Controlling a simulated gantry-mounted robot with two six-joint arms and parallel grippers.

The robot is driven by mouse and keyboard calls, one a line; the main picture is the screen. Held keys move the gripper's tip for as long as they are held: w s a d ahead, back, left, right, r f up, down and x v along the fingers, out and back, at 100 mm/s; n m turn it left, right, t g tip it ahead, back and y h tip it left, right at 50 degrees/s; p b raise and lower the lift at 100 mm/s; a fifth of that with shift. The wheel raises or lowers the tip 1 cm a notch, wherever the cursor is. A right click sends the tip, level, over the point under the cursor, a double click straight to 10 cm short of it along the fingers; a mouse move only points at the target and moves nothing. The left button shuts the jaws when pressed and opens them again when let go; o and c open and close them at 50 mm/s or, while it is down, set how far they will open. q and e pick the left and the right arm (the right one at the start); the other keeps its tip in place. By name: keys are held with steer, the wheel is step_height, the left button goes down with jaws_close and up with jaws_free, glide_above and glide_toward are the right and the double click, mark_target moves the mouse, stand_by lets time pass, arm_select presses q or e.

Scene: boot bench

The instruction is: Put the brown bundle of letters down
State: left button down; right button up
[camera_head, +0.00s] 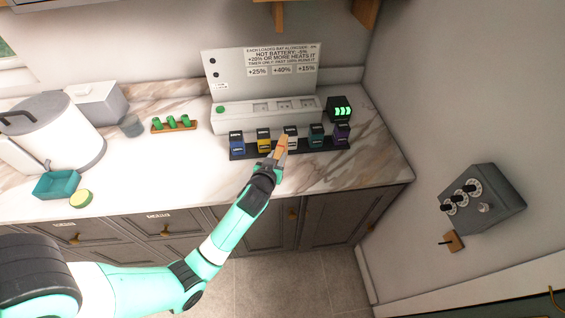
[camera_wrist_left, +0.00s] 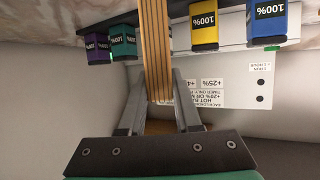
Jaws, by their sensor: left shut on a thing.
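The brown bundle of letters (camera_head: 282,146) is a narrow, striped stack in the wrist view (camera_wrist_left: 155,40). My left gripper (camera_head: 275,160) is shut on it, with one finger on each side in the wrist view (camera_wrist_left: 158,88). Whether the bundle touches the battery or the tray cannot be told. My right gripper is not in view.
A white charger panel (camera_head: 225,90) stands behind. A teal box (camera_head: 55,185) and pot (camera_head: 60,130) are left.

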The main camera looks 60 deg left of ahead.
arm_select(q)
steer(key=f+b, duration=0.1)
steer(key=a+f+b, duration=0.1)
steer(key=f, duration=0.1)
steer(key=a+f+b, duration=0.1)
steer(key=f, duration=0.1)
steer(key=shift+b, duration=0.4)
steer(key=shift+d+f, duration=0.2)
steer(key=shift+d, duration=0.05)
steer(key=shift+r, duration=0.25)
steer(key=shift+f, duration=0.1)
steer(key=c, duration=0.6)
jaws_free()
